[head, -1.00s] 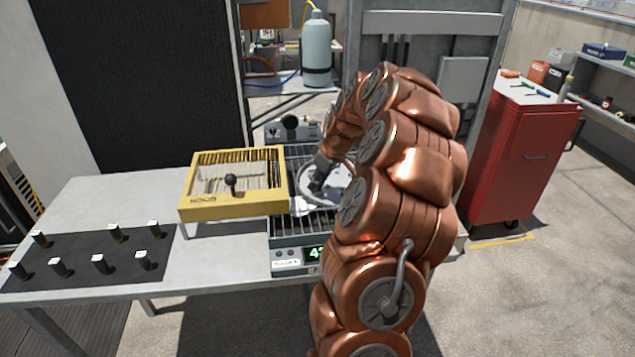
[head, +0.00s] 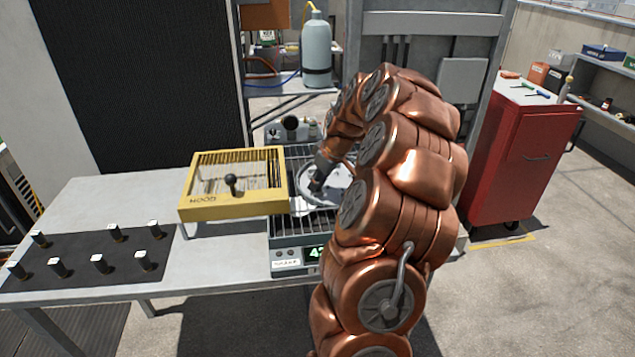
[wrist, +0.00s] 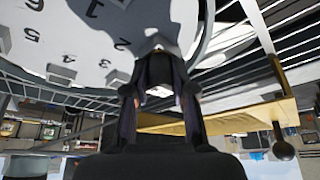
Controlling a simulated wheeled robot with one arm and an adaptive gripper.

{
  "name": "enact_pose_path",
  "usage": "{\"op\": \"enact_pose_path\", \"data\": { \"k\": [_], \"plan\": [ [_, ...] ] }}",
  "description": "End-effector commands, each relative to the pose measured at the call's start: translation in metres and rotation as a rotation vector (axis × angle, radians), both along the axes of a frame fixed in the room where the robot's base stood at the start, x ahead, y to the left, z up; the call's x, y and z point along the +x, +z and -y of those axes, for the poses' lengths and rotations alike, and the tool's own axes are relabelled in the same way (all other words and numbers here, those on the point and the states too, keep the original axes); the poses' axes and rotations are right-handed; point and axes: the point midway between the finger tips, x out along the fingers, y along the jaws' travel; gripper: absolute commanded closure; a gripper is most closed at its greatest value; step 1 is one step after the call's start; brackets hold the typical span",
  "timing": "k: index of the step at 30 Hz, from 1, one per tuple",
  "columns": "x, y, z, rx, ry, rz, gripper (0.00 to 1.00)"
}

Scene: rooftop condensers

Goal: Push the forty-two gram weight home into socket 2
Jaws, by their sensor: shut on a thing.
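A pale round disc (head: 313,193) sits on the wire-racked machine on the bench. In the wrist view the disc (wrist: 75,42) carries black numerals, with a 2 close to my gripper. My gripper (head: 316,184) reaches down over the disc's left part. In the wrist view, my gripper (wrist: 160,88) is shut on a dark weight (wrist: 160,69) with a pale end, close to the disc's rim near the 2. Whether the weight is in socket 2 or just above it, I cannot tell. A lit display (head: 315,253) shows a 4; my arm hides the rest.
A yellow-framed hood (head: 234,206) with a black knob stands left of the disc. Several dark weights with white tops stand on a black mat (head: 80,262). A red cabinet (head: 520,160) stands right. The bench between mat and hood is bare.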

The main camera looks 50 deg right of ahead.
Motion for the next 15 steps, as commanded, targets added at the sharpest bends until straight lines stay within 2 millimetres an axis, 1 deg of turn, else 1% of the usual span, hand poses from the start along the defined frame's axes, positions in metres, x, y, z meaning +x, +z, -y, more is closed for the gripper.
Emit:
{"op": "enact_pose_path", "data": {
  "k": [1,2,3,10,15],
  "plan": [
    [-0.0048,-0.0168,-0.0055,0.018,0.010,-0.028,1.00],
    [-0.0049,-0.0168,-0.0055,0.019,0.010,-0.029,0.74],
    [-0.0051,-0.0169,-0.0058,0.019,0.010,-0.030,0.70],
    [-0.0046,-0.0162,-0.0060,0.020,0.010,-0.028,0.46],
    [-0.0028,-0.0118,-0.0052,0.015,0.008,-0.020,0.46]
  ]
}}
